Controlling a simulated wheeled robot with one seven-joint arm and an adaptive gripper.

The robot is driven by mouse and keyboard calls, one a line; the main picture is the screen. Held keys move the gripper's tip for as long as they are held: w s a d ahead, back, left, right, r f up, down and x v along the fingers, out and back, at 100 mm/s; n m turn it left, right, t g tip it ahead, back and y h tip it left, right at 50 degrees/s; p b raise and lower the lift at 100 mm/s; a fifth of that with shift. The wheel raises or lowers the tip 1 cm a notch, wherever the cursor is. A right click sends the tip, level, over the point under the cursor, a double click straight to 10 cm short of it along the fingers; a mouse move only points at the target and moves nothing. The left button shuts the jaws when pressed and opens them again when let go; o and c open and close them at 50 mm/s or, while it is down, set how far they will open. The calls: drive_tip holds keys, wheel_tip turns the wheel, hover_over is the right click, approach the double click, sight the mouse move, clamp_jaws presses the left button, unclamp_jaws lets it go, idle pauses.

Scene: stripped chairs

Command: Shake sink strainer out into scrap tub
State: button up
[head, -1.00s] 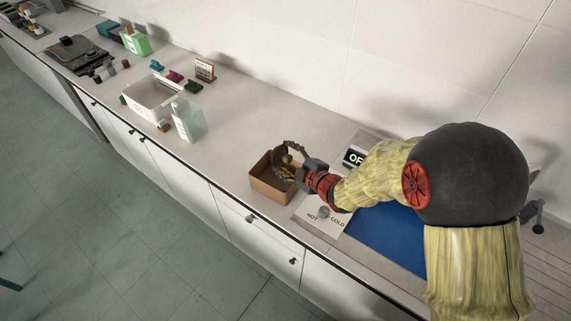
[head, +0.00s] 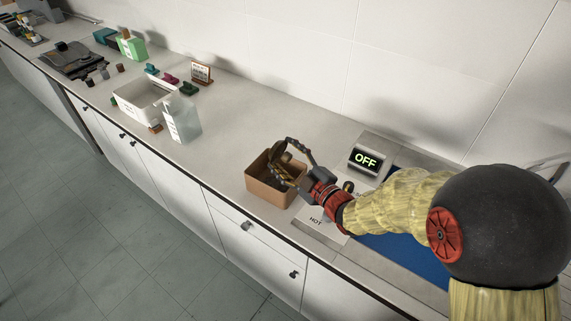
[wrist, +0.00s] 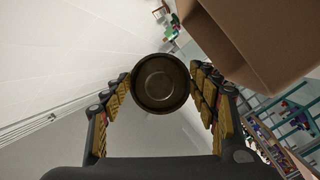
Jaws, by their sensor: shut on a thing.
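The sink strainer (wrist: 160,83) is a small round dark brown cup, held between the yellow-padded fingers of my gripper (wrist: 162,92) in the wrist view. In the head view my gripper (head: 280,163) is at the scrap tub, with the dark strainer (head: 278,151) at its fingertips, tilted and partly hidden by the fingers. The scrap tub (head: 268,192) is an open brown box on the counter; its wall (wrist: 262,42) fills the upper right of the wrist view. I cannot see whether anything is left in the strainer, and the tub's floor is mostly hidden.
The sink's blue basin (head: 398,251) and an OFF display (head: 366,159) lie right of the tub. The counter (head: 225,137) between bottle and tub is clear.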

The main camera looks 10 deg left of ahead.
drive_tip(key=shift+f+t+y+b, duration=0.4)
drive_tip(key=shift+b, duration=1.4)
drive_tip(key=shift+r+m+b, duration=0.15)
drive_tip(key=shift+m+b, duration=0.15)
drive_tip(key=shift+b, duration=0.2)
drive_tip(key=shift+r+p, duration=0.1)
drive_tip(key=shift+p, duration=0.2)
drive_tip(key=shift+r+p, duration=0.2)
drive_tip(key=shift+p, duration=0.3)
drive_tip(key=shift+r+g+h+p, duration=0.15)
drive_tip(key=shift+g+h+p, duration=0.15)
drive_tip(key=shift+p, duration=0.65)
drive_tip(key=g+h+p, duration=0.1)
drive_tip(key=p, duration=0.3)
drive_tip(key=n+g+h+p, duration=0.1)
drive_tip(key=p, duration=0.3)
drive_tip(key=shift+r+h, duration=0.25)
drive_tip(key=shift+h, duration=0.15)
drive_tip(key=h+p, duration=0.1)
drive_tip(key=p, duration=0.2)
drive_tip(key=n+g+h+p, duration=0.1)
drive_tip(key=p, duration=0.2)
drive_tip(key=r+g+h+p, duration=0.1)
drive_tip(key=h+p, duration=0.1)
drive_tip(key=p, duration=0.2)
drive_tip(key=n+g+h+p, duration=0.1)
drive_tip(key=h+p, duration=0.1)
drive_tip(key=p, duration=0.4)
drive_tip(key=shift+r+g, duration=0.15)
drive_tip(key=shift+g, duration=0.15)
